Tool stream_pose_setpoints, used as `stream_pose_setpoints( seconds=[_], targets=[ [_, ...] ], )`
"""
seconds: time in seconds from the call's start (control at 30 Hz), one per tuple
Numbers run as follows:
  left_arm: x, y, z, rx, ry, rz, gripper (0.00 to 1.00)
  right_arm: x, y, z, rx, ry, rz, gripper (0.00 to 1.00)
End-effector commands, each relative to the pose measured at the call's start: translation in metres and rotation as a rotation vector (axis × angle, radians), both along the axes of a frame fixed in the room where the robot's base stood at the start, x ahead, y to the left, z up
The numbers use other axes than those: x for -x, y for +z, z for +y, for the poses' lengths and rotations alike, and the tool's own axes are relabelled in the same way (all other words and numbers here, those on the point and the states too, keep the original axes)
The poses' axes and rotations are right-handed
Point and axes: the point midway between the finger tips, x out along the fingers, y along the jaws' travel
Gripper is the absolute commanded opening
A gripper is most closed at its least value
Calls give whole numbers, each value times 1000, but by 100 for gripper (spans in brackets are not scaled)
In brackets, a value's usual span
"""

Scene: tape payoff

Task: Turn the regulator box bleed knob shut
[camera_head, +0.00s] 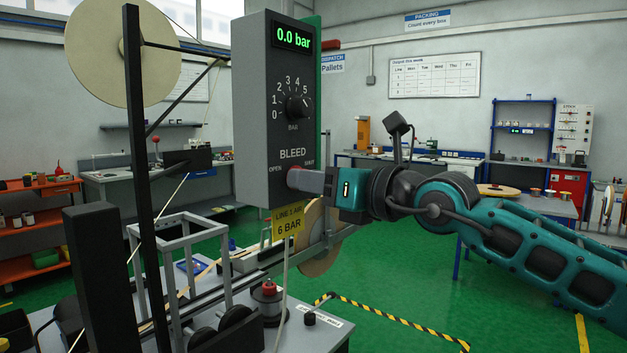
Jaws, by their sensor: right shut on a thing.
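The regulator box (262,110) is a dark grey upright box in the middle of the camera_head view. Its green display (292,37) reads 0.0 bar. A black pressure knob (299,106) sits in a 0 to 5 dial. Below it is the BLEED label, with OPEN on the left and SHUT on the right. My right gripper (307,180) comes in from the right and is shut on the bleed knob (291,177). Only a red edge of the knob shows, so its turn position cannot be read. My left gripper is not in view.
A yellow 6 BAR tag (287,222) hangs under the box. The tape machine, with a black post (145,200), a large pale reel (100,50) and a grey frame (185,232), stands left and below. Green floor (400,275) is open to the right, with striped tape marking.

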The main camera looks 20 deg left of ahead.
Motion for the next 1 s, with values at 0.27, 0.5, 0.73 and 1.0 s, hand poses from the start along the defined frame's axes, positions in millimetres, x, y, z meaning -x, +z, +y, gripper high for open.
stream_pose_setpoints(
  seconds=[0.27,0.5,0.73,1.0],
  targets=[
    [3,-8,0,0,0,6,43,0,-2,0,-14,0,41,2],
    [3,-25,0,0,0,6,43,0,-4,1,-64,0,173,2],
    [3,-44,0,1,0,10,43,-1,-3,0,-136,0,370,2],
    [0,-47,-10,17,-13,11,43,-1,-2,0,-223,0,613,2]
  ],
)
